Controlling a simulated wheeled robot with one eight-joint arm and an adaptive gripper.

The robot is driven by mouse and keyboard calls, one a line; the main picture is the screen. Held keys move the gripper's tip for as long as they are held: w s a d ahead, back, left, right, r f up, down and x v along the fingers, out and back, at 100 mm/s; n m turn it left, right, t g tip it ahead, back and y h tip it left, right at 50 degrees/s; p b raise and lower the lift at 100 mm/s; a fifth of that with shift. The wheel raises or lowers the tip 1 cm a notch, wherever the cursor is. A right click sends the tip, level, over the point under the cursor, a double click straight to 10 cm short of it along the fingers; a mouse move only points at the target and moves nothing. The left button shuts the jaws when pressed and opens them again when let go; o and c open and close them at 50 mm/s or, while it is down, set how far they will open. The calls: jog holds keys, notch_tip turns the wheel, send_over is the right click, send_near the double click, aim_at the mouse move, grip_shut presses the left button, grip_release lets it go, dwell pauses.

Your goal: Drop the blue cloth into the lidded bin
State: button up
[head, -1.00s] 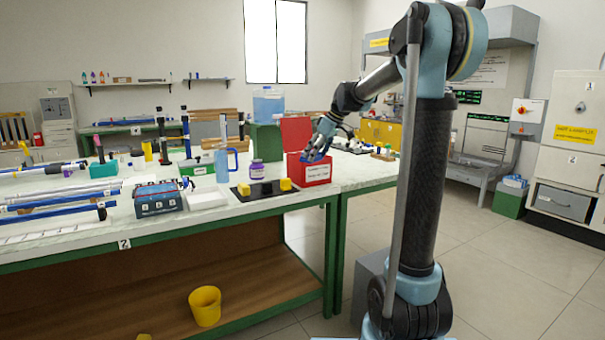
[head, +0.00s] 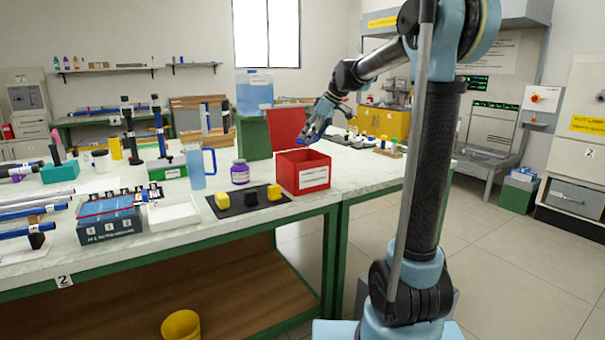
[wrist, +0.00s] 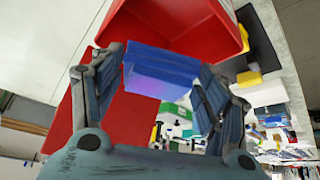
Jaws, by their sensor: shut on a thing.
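The red bin (head: 302,178) stands on the workbench near its right end, with a white label on its front and its top open. Its red lid (head: 287,127) stands upright behind the opening. My gripper (head: 310,135) is above the bin's back right side, clear of the rim. In the wrist view, my gripper (wrist: 160,62) is shut on the folded blue cloth (wrist: 162,80), which spans between the two fingers. The bin's red opening (wrist: 185,22) shows beyond the cloth there. The bin's floor is hidden in the head view.
A black mat (head: 236,204) with yellow blocks and a black piece lies left of the bin. A green block bearing a water tank (head: 254,92) is behind.

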jog(key=shift+w+a+f, duration=0.1)
jog(key=shift+w+f, duration=0.1)
jog(key=shift+f, duration=0.15)
jog(key=shift+s+a+f, duration=0.1)
jog(key=shift+f, duration=2.55)
jog(key=o, duration=1.3)
jog(key=shift+r, duration=0.1)
jog(key=v, duration=1.1)
jog(key=shift+d+r, duration=0.2)
jog(key=shift+r, duration=0.15)
jog(key=shift+s, duration=0.1)
